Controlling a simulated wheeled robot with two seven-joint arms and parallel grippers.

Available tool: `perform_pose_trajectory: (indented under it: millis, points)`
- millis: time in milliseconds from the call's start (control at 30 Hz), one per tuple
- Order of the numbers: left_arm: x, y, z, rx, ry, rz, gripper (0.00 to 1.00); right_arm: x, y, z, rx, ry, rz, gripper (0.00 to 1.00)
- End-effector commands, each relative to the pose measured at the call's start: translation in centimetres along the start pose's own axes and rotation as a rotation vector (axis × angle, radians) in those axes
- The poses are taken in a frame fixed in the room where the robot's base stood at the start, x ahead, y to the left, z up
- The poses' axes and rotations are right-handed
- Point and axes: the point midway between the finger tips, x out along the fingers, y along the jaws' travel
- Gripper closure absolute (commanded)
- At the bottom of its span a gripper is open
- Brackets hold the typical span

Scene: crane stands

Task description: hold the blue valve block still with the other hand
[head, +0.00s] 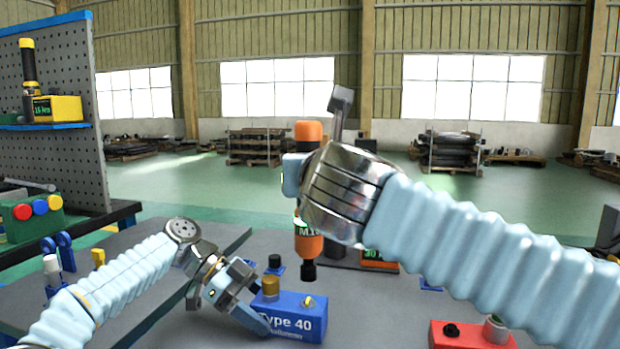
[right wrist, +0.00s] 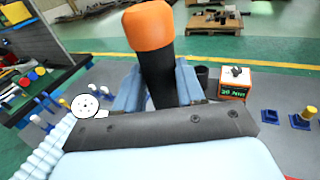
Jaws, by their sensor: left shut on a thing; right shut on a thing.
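The blue valve block (head: 298,329), marked "Type 40", sits on the grey bench top, with a brass fitting (head: 271,286) on top and a small yellow part (head: 308,302) beside it. My left gripper (head: 252,302) is shut on the block's left end. My right gripper (head: 292,176) is shut on an orange and black driver (head: 309,246), held upright with its dark tip above the back of the block. In the right wrist view the driver's orange cap (right wrist: 148,25) rises between the jaws (right wrist: 158,92). Whether the tip touches anything is hard to tell.
A red block (head: 470,336) with fittings stands at the front right. An orange box with a display (right wrist: 233,84) stands behind the driver. Several small blue stands dot the bench.

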Motion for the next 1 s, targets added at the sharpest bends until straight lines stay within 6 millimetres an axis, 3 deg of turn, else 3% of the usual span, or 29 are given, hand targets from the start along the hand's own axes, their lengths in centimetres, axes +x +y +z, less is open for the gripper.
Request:
perform_pose_trajectory:
  millis: [300,333,500,833,1000]
  points:
    - [0.0,0.0,0.0,0.0,0.0,0.0,0.73,-0.1,0.0,0.5,0.001,-0.004,0.002,1.0]
    - [0.0,0.0,0.0,0.0,0.0,0.0,0.27,-0.1,0.0,0.5,0.001,-0.004,0.002,1.0]
    - [0.0,0.0,0.0,0.0,0.0,0.0,0.02,-0.1,0.0,0.5,0.001,-0.005,0.002,1.0]
    - [-0.3,0.0,0.0,0.0,0.0,-0.001,0.02,-0.1,0.0,0.5,0.001,-0.005,0.002,1.0]
    - [-2.4,-0.1,0.0,0.001,0.001,-0.003,0.02,-0.1,0.0,0.5,0.001,-0.005,0.002,1.0]
